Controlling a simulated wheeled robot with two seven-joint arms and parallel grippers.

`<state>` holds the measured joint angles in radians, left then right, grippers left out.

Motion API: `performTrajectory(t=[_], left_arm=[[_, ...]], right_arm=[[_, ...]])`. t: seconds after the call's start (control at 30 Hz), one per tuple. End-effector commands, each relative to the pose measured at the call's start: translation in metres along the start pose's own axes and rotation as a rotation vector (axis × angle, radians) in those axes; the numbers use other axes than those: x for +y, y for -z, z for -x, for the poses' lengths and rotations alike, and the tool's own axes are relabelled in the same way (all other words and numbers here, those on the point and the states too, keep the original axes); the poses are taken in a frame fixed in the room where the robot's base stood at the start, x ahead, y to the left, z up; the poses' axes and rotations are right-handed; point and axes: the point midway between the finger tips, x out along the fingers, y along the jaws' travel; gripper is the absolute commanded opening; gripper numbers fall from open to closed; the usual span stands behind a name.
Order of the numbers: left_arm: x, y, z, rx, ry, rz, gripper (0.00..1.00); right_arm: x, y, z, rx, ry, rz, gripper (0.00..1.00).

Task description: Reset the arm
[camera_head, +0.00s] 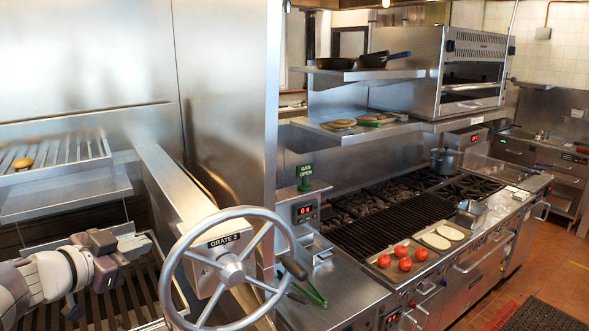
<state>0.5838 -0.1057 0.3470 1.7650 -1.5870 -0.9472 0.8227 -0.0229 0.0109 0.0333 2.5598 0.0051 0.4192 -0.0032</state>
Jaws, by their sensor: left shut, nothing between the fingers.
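My left arm comes in from the lower left. My left gripper (146,244) is shut and empty, in front of the char grill's lower slats (110,308). It is to the left of the large metal handwheel (234,268), apart from its rim in the picture. The wheel sits on a steel housing labelled GRATE 2 (224,240). My right gripper is not in view.
A slatted rack (60,155) at upper left bears a small browned item (23,163). Right of a steel partition (232,90) stands a range with a dark grate (400,225), a tray of tomatoes (405,264), pale slices (436,241) and a pot (446,161). Green-handled tongs (316,295) lie on the counter.

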Motion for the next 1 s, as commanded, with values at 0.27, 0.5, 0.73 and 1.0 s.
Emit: performTrajectory(t=[0.27, 0.5, 0.73, 1.0], left_arm=[[-0.013, -0.125, 0.002, -0.353, 0.436, 0.183, 0.0], [0.15, -0.273, 0.033, -0.952, 0.336, 0.528, 0.0], [0.301, -0.319, 0.055, -1.232, 0.098, 0.731, 0.0], [0.324, -0.321, 0.045, -1.23, 0.033, 0.664, 0.0]], right_arm=[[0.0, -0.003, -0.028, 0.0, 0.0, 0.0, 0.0], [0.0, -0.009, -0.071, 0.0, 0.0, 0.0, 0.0], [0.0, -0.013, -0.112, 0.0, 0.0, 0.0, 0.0], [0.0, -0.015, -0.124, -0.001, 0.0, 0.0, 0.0]])
